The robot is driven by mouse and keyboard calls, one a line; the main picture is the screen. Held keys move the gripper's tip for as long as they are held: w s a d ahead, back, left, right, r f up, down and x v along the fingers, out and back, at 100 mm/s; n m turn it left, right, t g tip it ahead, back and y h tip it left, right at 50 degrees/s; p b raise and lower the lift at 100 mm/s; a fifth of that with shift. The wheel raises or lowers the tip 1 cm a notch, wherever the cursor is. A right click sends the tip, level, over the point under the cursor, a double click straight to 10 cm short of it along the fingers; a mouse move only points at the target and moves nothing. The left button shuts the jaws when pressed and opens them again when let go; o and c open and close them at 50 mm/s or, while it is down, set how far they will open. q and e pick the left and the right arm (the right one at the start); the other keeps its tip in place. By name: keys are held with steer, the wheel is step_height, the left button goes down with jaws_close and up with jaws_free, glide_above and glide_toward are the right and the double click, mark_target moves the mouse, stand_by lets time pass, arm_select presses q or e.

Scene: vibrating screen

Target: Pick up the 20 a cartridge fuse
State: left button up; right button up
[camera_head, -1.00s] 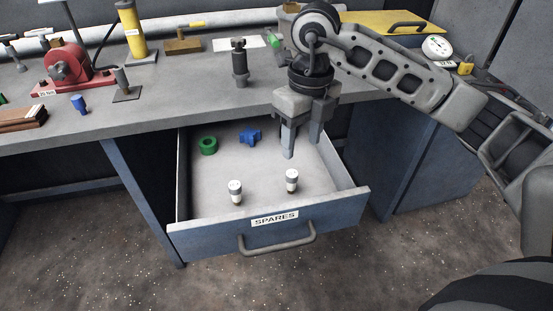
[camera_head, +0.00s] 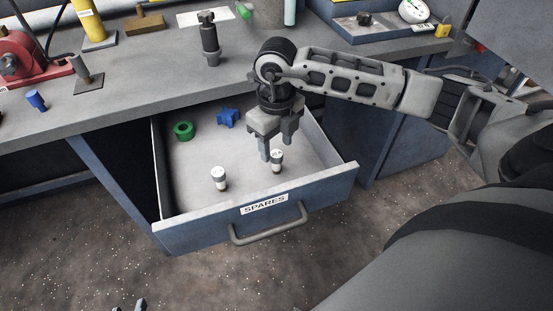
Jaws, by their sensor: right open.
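Two small white cartridge fuses with dark bands stand upright in the open drawer (camera_head: 320,150). One fuse (camera_head: 219,178) is at front left; the other fuse (camera_head: 277,162) is further right. Their rating marks are too small to read, so I cannot tell which is the 20 A one. My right gripper (camera_head: 271,154) is open and points down into the drawer at the right fuse. One finger is just left of that fuse in the picture; contact cannot be told. A small dark shape at the bottom edge seems to be my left gripper (camera_head: 130,307), mostly cut off.
A green ring (camera_head: 184,130) and a blue fitting (camera_head: 227,118) lie at the back of the drawer. The drawer front (camera_head: 186,235) carries a SPARES label and a handle. The workbench (camera_head: 150,85) overhangs behind, with a dark post (camera_head: 210,45) standing on it.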

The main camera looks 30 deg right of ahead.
mark_target(276, 153)
step_height(276, 153, down, 4)
steer(key=shift+s+f, duration=0.1)
steer(key=shift+f, duration=0.05)
steer(key=c, duration=1.1)
steer(key=shift+o, duration=0.2)
steer(key=shift+r, duration=0.2)
